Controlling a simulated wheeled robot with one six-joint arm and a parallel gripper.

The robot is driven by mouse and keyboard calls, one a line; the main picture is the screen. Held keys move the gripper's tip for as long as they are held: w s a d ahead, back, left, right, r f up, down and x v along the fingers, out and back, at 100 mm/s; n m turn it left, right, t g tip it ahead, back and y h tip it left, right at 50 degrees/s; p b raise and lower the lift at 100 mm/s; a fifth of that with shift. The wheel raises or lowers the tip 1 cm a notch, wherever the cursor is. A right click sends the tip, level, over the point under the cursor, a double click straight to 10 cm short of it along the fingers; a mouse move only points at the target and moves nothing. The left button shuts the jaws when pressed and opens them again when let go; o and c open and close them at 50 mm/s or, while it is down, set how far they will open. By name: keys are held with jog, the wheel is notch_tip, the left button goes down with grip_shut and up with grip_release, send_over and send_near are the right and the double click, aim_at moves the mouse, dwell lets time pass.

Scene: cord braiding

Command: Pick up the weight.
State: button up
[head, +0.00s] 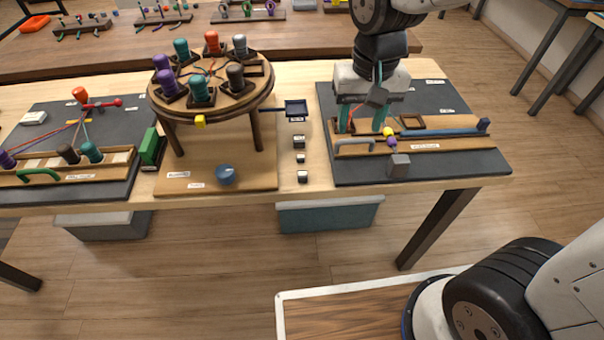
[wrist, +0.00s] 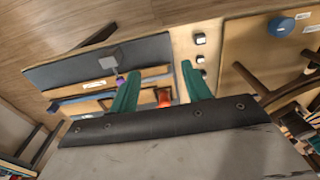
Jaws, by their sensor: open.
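A larger grey block (head: 399,166) sits on the front of the dark right-hand mat, just in front of a wooden strip. It also shows in the wrist view (wrist: 112,56). Several small grey blocks (head: 302,176) stand in a row on the table left of the mat, and also in the wrist view (wrist: 200,39). I cannot tell which block is the weight. My gripper (head: 361,128) is open over the wooden strips, behind and left of the larger block. In the wrist view, the larger block lies left of my open fingers (wrist: 160,70) and the small blocks lie right.
A yellow and purple piece (head: 390,138) lies near my right finger. A red piece (wrist: 165,97) shows between the fingers.

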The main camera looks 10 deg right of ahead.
send_over(302, 173)
jog(key=shift+g, duration=0.3)
jog(key=f, duration=1)
jog(key=shift+s+d+f, duration=0.15)
jog(key=shift+d, duration=0.1)
jog(key=f, duration=0.8)
jog(key=shift+a, duration=0.2)
grip_shut()
